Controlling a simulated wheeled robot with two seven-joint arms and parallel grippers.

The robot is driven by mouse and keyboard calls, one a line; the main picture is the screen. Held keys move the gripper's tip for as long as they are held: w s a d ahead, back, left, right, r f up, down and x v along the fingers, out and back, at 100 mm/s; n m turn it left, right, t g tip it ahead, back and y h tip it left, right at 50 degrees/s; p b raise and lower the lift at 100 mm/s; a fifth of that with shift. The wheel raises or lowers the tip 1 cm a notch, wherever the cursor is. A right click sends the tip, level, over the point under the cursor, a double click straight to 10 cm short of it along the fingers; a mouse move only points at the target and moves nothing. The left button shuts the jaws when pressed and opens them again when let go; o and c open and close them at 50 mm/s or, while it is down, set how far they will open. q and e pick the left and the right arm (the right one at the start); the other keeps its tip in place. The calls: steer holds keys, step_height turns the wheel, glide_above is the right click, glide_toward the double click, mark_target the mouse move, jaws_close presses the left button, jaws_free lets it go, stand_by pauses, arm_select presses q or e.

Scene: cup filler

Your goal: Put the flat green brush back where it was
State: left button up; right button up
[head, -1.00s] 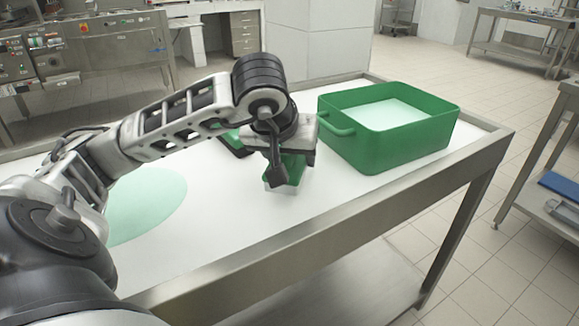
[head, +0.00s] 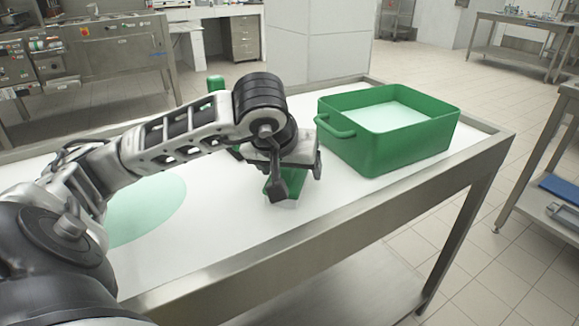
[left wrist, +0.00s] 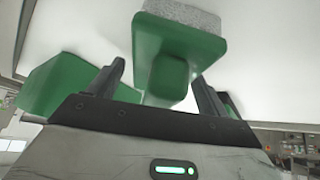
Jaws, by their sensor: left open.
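The flat green brush (head: 271,188), a green block with a pale grey pad, is at the table's near middle, partly hidden by my left gripper (head: 279,190). In the left wrist view the brush (left wrist: 190,42) shows its grey pad at the top. Its green handle sits between the two spread fingers of my left gripper (left wrist: 162,88), with a gap visible on each side. Whether the pad rests fully on the table is hidden. My right gripper is not in view.
A green tub (head: 385,145) with a side handle stands right of the gripper. Another upright green handle (head: 215,86) shows behind my arm, mostly hidden. A pale green round patch (head: 150,207) lies on the white table at left. The table's front strip is clear.

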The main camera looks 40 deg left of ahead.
arm_select(q)
steer(key=shift+s+r, duration=0.1)
steer(key=shift+r, duration=0.25)
steer(key=p+v, duration=0.2)
steer(key=v, duration=0.8)
steer(key=shift+s+d+r+p, duration=0.2)
steer(key=shift+r+p, duration=0.1)
steer(key=shift+p, duration=0.1)
steer(key=shift+s+d+r, duration=0.1)
steer(key=shift+s+r, duration=0.1)
steer(key=shift+r, duration=0.05)
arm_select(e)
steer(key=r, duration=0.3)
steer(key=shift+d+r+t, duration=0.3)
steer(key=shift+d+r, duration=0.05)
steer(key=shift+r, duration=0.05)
